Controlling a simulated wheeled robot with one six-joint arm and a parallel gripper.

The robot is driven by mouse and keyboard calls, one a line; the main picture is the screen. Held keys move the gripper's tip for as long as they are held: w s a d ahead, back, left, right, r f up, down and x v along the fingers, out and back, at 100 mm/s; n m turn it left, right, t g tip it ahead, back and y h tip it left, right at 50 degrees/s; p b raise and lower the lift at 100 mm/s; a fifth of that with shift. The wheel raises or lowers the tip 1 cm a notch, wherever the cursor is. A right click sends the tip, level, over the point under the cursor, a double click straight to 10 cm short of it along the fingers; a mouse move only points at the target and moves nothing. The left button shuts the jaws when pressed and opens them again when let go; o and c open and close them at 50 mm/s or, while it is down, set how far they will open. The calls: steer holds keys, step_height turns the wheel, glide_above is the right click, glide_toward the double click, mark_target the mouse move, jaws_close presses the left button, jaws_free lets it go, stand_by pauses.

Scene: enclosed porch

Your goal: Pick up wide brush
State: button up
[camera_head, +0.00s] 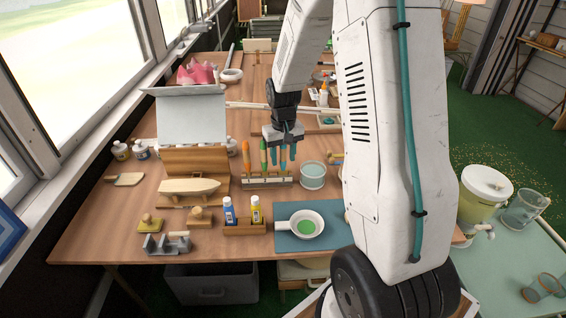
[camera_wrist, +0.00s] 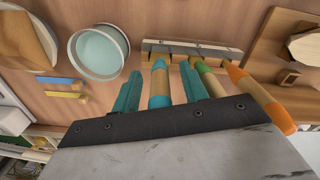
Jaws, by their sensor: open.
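Several brush-like tools stand upright in a slotted wooden rack (camera_head: 266,182) on the workbench: one with an orange handle (camera_head: 246,156), one green (camera_head: 263,152) and one blue. I cannot tell from their hidden lower ends which is the wide brush. My gripper (camera_head: 283,160) points down over the rack's right end, its teal fingers open. In the wrist view the blue-tipped handle (camera_wrist: 160,88) stands between the two fingers (camera_wrist: 160,68), with no clear grip on it. The green (camera_wrist: 208,80) and orange (camera_wrist: 262,98) handles are outside the fingers, to the right.
A pale round container (camera_head: 313,176) stands close right of the rack. A wooden boat model (camera_head: 189,187) is left.

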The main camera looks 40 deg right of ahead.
jaws_close()
steer(key=shift+r, duration=0.15)
step_height(320, 180, up, 10)
steer(key=shift+f, duration=0.1)
stand_by(0.3)
